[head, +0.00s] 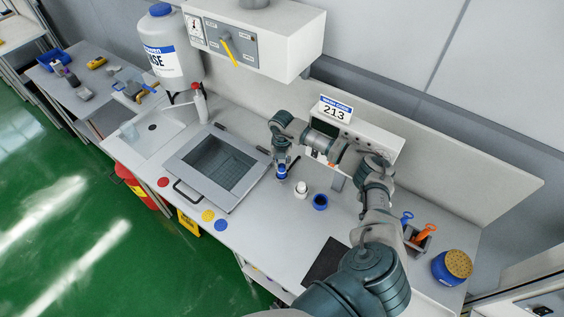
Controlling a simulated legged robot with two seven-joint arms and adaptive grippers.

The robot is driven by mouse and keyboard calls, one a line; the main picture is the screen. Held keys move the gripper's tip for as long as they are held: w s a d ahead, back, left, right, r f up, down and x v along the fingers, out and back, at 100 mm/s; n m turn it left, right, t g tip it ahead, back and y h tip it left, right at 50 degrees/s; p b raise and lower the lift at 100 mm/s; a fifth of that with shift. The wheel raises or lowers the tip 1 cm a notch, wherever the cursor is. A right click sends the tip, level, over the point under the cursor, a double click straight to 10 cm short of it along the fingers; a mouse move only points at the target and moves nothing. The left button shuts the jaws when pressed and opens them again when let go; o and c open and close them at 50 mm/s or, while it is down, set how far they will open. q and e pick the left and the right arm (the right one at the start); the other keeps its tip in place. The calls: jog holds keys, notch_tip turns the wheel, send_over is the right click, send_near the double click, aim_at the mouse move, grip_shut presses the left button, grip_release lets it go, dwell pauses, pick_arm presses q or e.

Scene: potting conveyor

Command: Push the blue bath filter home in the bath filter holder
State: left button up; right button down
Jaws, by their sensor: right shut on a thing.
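My right gripper (283,163) points down beside the right edge of the bath and is shut on the small blue bath filter (282,173). The filter is upright or nearly so, and the fingers hide its upper part. I cannot make out the bath filter holder for certain; at this size I cannot tell whether the filter sits in it or how deep. My left gripper is not in view.
The bath (214,164) has a grey rim and a front handle. A white-topped piece (302,188) and a blue ring-shaped piece (320,202) stand close to the right. A control box (262,38) overhangs behind. A dark mat (326,262) lies in front.

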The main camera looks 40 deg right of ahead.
aim_at(282, 165)
jog(key=shift+f+b, duration=0.65)
jog(key=shift+f, duration=0.6)
jog(key=c, duration=0.8)
grip_release()
jog(key=shift+r, duration=0.4)
notch_tip(282, 165, up, 11)
jog(key=shift+w+r, duration=0.1)
